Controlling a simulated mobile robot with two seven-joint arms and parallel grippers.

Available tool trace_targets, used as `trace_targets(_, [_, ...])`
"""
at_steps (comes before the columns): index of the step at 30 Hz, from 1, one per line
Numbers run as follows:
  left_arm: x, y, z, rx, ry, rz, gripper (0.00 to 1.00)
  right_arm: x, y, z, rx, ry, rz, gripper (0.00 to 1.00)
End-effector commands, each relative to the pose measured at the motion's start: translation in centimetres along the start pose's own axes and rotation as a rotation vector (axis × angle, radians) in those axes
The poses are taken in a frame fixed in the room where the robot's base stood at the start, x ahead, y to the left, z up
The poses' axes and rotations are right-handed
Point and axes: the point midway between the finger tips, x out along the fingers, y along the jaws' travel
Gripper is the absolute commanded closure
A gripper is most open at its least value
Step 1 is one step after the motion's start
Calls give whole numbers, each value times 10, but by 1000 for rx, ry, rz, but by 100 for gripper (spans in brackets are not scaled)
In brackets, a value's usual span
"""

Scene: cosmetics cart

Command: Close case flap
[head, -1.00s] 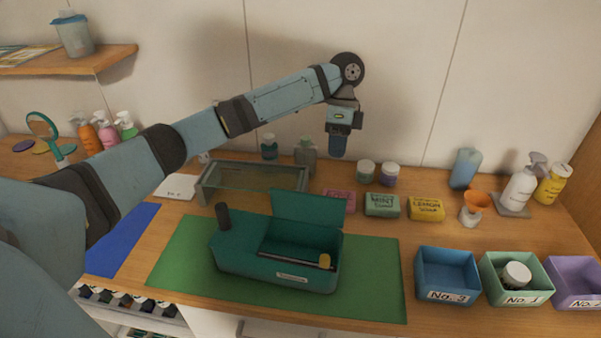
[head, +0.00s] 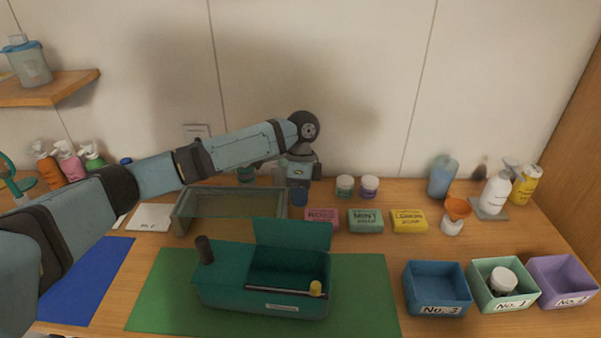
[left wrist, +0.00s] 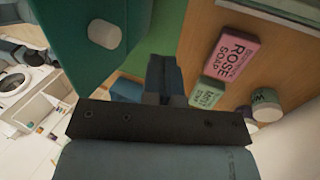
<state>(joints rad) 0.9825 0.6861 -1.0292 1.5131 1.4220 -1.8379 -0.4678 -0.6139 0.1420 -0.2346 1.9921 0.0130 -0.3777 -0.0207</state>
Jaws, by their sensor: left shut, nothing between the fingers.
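A teal case (head: 228,291) stands on the green mat with its flap (head: 295,236) raised upright along the back of its open compartment. A dark rod with a yellow knob (head: 316,288) lies across the front of the opening. My left gripper (head: 299,197) points down behind the flap, near the rose soap, apart from the flap in the head view. It is shut and empty. In the left wrist view its fingers (left wrist: 165,76) show beside a large teal surface, probably the flap (left wrist: 75,50), with a pale round knob (left wrist: 103,34) on it. My right gripper is out of view.
Rose soap (head: 321,217), mint soap (head: 365,220) and lemon soap (head: 409,220) line up behind the mat (head: 365,300). A glass-topped box (head: 180,222) stands left of the gripper. Bins, including a blue one (head: 437,295), stand at right. The mat's right part is clear.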

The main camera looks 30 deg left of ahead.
Motion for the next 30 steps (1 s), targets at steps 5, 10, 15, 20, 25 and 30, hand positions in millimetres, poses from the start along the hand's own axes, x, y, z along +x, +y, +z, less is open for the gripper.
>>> trace_targets(5, [9, 26, 0, 3, 0, -1, 100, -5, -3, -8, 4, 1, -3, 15])
trace_targets(10, [14, 35, 0, 1, -1, -1, 100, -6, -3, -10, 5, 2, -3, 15])
trace_targets(15, [16, 37, 0, 1, 0, -1, 100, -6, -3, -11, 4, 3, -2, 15])
trace_targets(20, [15, 36, 0, 1, 0, -1, 100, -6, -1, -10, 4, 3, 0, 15])
trace_targets(25, [14, 36, -1, 1, 0, -11, 100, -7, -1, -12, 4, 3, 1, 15])
trace_targets(30, [11, 32, -3, 0, 1, -47, 100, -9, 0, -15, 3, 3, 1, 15])
